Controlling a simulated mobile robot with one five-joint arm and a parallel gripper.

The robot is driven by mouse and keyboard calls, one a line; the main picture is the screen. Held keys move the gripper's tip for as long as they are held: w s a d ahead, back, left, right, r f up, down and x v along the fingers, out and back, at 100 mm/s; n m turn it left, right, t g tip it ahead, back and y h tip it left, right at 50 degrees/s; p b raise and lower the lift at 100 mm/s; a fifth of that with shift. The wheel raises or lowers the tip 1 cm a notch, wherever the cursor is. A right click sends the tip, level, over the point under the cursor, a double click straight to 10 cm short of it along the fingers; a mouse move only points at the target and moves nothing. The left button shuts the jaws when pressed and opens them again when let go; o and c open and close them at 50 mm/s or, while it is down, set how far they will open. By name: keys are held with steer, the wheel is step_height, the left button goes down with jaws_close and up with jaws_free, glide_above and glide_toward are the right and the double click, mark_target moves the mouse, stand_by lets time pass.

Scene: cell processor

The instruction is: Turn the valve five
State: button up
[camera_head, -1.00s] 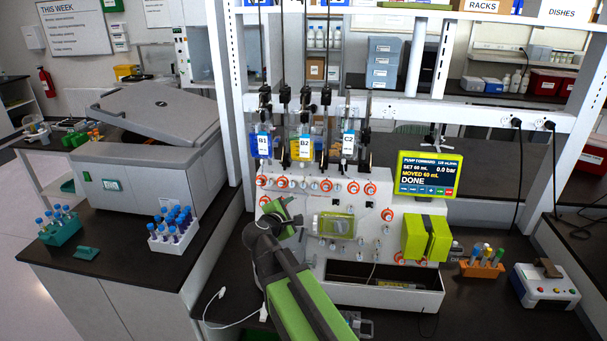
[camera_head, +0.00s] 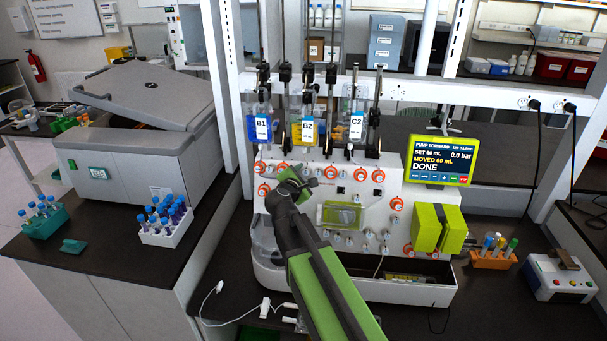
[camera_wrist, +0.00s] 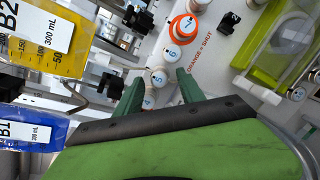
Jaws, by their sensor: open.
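The white panel (camera_head: 388,225) of the cell processor carries a row of small round valve knobs, some with orange rings. My gripper (camera_head: 296,180) is at the upper left of the panel and hides part of that row. In the wrist view my gripper (camera_wrist: 160,89) is open, its two green fingers apart and empty. White numbered knobs (camera_wrist: 158,77) lie between and just beyond the fingertips; one of them looks like valve five, but the digits are hard to read. An orange-ringed knob (camera_wrist: 183,28) is farther along. I cannot tell whether a finger touches a knob.
Bags B1 (camera_head: 262,128), B2 (camera_head: 308,130) and C2 (camera_head: 356,126) hang above the panel. A screen (camera_head: 437,168) reads DONE. A clear window with a yellow-green frame (camera_head: 341,215) and a green pump block (camera_head: 437,228) sit to the right of my gripper.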

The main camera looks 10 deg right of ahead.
steer(key=shift+w+d+f, duration=0.15)
steer(key=shift+w+d, duration=0.2)
steer(key=shift+w, duration=0.2)
